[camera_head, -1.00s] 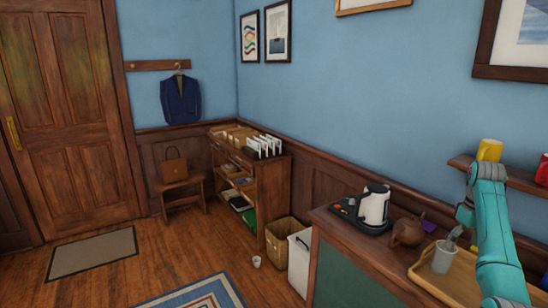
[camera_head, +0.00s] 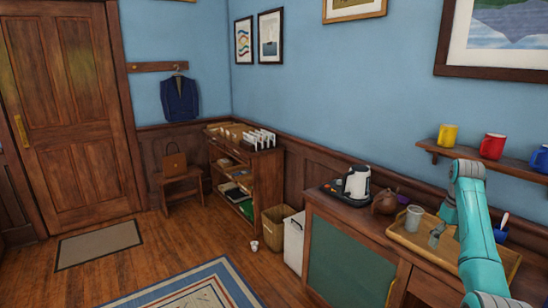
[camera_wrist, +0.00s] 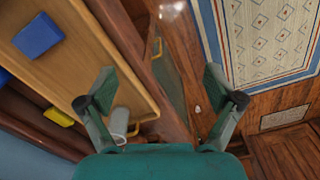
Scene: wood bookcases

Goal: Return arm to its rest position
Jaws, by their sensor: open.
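My teal arm reaches over the counter from the lower right of the head view. My gripper (camera_head: 436,237) is open over the wooden tray (camera_head: 508,262), just right of the grey cup (camera_head: 413,217). The cup stands upright on the tray and looks apart from my fingers. In the wrist view my gripper (camera_wrist: 162,88) has its two fingers spread wide with nothing between them. The grey cup (camera_wrist: 120,122) shows beside the left finger, partly hidden by it.
A blue mug (camera_head: 502,229) is by the tray's right side. A kettle (camera_head: 357,184) and brown teapot (camera_head: 385,200) stand left of the tray. A wall shelf (camera_head: 500,164) with yellow (camera_head: 448,135) and red (camera_head: 492,146) mugs is behind my arm. The floor at left is open.

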